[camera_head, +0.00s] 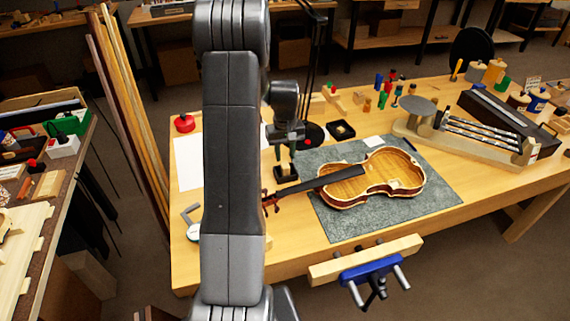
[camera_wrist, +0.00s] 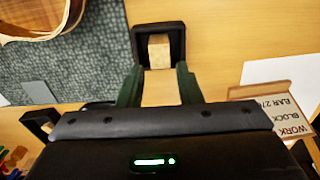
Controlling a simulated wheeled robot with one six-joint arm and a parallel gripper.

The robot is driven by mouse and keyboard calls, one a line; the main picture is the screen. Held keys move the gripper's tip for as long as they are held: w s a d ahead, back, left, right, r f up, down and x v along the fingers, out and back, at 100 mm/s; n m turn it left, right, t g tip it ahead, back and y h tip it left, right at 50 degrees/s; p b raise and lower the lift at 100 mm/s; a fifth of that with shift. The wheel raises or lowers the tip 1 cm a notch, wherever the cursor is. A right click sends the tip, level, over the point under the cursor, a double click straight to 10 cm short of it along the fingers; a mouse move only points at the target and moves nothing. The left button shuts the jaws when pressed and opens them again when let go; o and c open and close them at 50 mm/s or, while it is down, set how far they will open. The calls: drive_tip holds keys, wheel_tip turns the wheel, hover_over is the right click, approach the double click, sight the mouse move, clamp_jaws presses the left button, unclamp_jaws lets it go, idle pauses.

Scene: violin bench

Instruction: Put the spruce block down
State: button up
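The holder (camera_head: 286,174) also shows on the bench in the head view, left of the violin, below my gripper. My gripper (camera_wrist: 161,68) has its two dark green fingers apart at the near side of the holder. In the head view my gripper (camera_head: 285,150) is small and partly dark, so finger contact is unclear there.
A violin body (camera_head: 378,180) lies on a grey mat (camera_head: 345,226) to the right. Another black tray (camera_head: 341,130) stands behind. A lettered wooden sign (camera_wrist: 285,105) stands right of my gripper in the wrist view. A vise (camera_head: 368,270) is at the front edge.

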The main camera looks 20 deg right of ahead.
sight(285, 164)
wheel_tip(285, 164, up, 6)
drive_tip(key=shift+r, duration=0.15)
